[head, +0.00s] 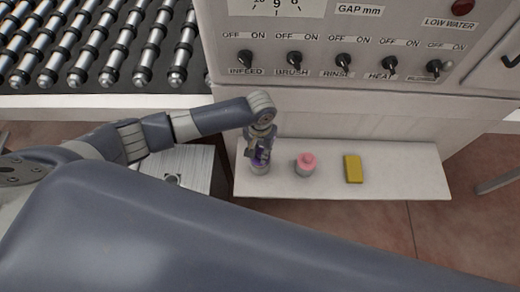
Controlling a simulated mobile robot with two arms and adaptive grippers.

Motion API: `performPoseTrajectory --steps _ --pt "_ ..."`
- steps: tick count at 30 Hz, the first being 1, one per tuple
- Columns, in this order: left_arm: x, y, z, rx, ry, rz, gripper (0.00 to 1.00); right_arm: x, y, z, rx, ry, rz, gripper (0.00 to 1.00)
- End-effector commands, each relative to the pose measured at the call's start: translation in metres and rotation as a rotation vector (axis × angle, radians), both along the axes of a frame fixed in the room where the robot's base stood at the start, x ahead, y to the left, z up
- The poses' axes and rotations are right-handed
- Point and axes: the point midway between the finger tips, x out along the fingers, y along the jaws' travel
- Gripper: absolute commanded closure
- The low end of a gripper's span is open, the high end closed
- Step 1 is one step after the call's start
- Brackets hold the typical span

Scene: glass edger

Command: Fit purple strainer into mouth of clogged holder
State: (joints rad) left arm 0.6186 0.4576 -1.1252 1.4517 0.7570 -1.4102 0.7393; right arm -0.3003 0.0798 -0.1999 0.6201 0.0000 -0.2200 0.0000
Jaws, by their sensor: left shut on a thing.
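My left gripper (259,150) points down over the left end of the white shelf. It is shut on the purple strainer (261,158), of which only a small part shows between and below the fingers. A grey holder (259,170) stands on the shelf directly under the strainer, mostly covered by the gripper. I cannot tell whether the strainer is inside the holder's mouth or just above it. My right gripper is not in view.
A grey holder with a pink top (306,163) stands just right, and a yellow block (353,169) lies further right on the white shelf (408,180). The machine's switch panel (340,45) rises behind. The shelf's right end is clear. Rollers (110,50) lie at upper left.

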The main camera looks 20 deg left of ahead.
Motion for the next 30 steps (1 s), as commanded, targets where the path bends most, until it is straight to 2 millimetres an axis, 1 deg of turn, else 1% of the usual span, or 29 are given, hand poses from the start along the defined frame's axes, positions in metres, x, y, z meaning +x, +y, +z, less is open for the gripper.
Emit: performPoseTrajectory --steps 30 --pt "0.000 0.000 -0.026 -0.001 0.000 -0.001 1.00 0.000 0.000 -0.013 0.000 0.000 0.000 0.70"
